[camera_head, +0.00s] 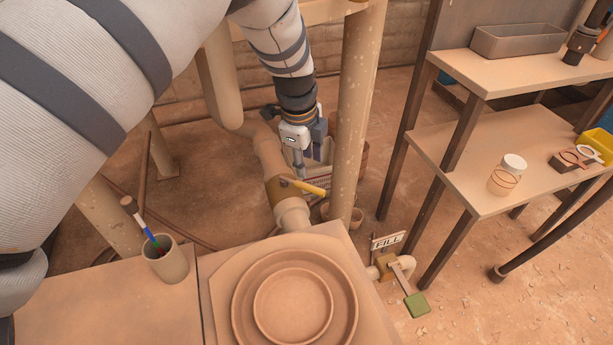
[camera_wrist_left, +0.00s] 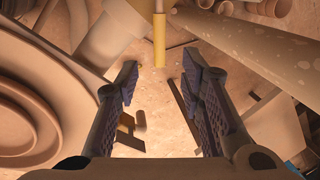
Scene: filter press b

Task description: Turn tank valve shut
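The tank valve has a brass-coloured body (camera_head: 282,193) on the thick tan pipe under the tank. Its lever has a yellow grip (camera_head: 308,187) that sticks out to the right, across the pipe. In the left wrist view the yellow grip (camera_wrist_left: 159,40) hangs upright at the top middle, beyond the fingertips and between their lines. My left gripper (camera_head: 300,168) is just above and behind the lever in the head view. In the wrist view its two dark fingers (camera_wrist_left: 160,68) are spread wide with nothing between them. My right gripper is in neither view.
A second valve with a green handle (camera_head: 417,304) stands by a FILL sign (camera_head: 387,241). A tan post (camera_head: 356,120) rises close right of my left gripper. Round stacked plates (camera_head: 293,305) and a pen cup (camera_head: 166,260) are in front. A shelf table (camera_head: 460,165) is at right.

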